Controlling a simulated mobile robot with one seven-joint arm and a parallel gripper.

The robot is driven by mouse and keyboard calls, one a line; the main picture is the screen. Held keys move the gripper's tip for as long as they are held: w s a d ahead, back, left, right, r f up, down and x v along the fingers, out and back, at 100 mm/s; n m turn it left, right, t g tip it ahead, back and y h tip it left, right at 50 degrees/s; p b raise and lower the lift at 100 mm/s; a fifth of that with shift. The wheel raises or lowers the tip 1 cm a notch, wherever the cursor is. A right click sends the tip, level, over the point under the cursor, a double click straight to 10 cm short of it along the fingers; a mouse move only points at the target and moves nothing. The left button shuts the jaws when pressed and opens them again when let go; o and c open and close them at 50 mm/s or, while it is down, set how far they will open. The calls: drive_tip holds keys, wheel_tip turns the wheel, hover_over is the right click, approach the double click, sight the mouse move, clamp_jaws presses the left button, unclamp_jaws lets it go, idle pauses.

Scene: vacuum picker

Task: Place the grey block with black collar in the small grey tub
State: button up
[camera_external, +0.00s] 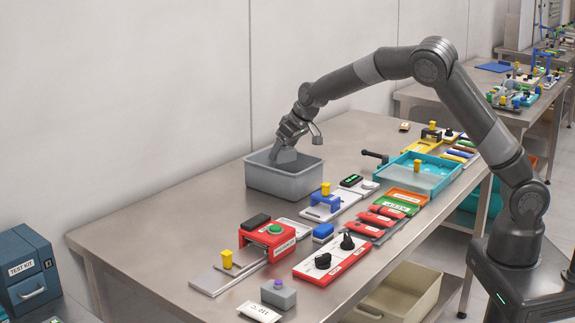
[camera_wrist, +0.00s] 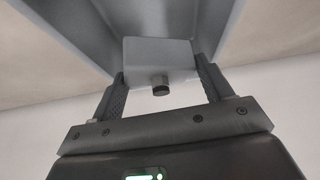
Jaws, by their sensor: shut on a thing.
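The small grey tub (camera_external: 285,182) stands on the steel bench near the wall. My gripper (camera_external: 287,146) points down over the tub's opening, its fingertips about at or below rim height. In the wrist view my gripper (camera_wrist: 161,82) is shut on the grey block (camera_wrist: 157,55), with one finger on each side. A short dark-collared knob (camera_wrist: 160,84) sticks out of the block toward my palm. The tub's inner walls (camera_wrist: 68,32) show around the block. Whether the block touches the tub's floor cannot be told.
A similar grey block with a purple top (camera_external: 278,293) lies at the bench's front. A red fixture with a green button (camera_external: 268,238), a blue fixture (camera_external: 321,203) and a teal tray (camera_external: 385,185) stand right and front of the tub. The bench left of the tub is clear.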

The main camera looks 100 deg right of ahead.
wheel_tip(320, 180, down, 8)
drive_tip(key=shift+r, duration=0.1)
idle(0.4)
drive_tip(key=o, duration=1)
